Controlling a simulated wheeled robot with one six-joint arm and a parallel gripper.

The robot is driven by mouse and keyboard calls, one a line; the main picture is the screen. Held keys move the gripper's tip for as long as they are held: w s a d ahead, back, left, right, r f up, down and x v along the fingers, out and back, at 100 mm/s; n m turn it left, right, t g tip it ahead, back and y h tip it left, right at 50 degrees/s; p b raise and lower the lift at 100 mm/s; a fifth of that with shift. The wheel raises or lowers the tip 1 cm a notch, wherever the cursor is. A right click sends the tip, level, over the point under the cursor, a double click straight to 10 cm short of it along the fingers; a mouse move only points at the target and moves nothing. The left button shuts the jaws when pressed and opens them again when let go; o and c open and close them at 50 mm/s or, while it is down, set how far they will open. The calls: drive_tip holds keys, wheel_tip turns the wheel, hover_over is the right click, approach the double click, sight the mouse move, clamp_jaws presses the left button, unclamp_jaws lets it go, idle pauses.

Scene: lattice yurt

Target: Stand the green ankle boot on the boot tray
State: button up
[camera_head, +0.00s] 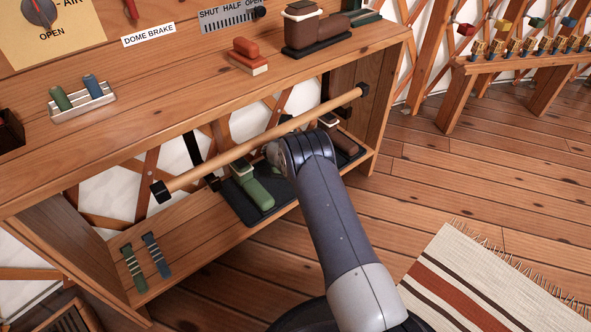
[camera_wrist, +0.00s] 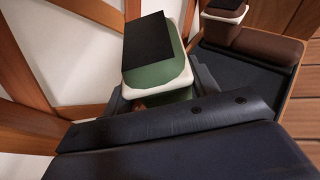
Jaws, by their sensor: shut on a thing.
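The green ankle boot (camera_head: 256,192) is upright over the left part of the black boot tray (camera_head: 236,207) on the low shelf, toe toward the room. Whether its sole touches the tray is unclear. My gripper (camera_head: 268,155) reaches in by the wooden rail, and my arm hides part of it. In the wrist view the green boot (camera_wrist: 158,76), with its cream rim and a black patch, is between the fingers, which are shut on its upper part. The brown boot (camera_head: 343,146) stands at the tray's right end; it also shows in the wrist view (camera_wrist: 265,45).
A wooden rail (camera_head: 210,165) crosses the shelf opening in front of and above the boots. Green and blue striped items (camera_head: 146,262) lie at the shelf's left. The counter (camera_head: 180,100) above holds a red-brown brush-like block (camera_head: 249,55). A striped rug (camera_head: 470,280) lies on the floor.

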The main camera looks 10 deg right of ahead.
wheel_tip(320, 180, down, 10)
drive_tip(key=b, duration=0.4)
drive_tip(key=shift+w+a+r, duration=0.1)
drive_tip(key=o, duration=1.4)
drive_tip(key=shift+f, duration=0.2)
drive_tip(key=shift+o, duration=0.2)
drive_tip(key=shift+r, duration=0.1)
drive_tip(key=shift+s+a+r, duration=0.1)
drive_tip(key=shift+s+r, duration=0.15)
drive_tip(key=shift+s, duration=0.2)
drive_tip(key=p+v, duration=0.4)
drive_tip(key=v, duration=0.5)
drive_tip(key=shift+s+r, duration=0.15)
drive_tip(key=shift+s, duration=0.1)
drive_tip(key=shift+p+v, duration=0.35)
drive_tip(key=shift+v, duration=0.4)
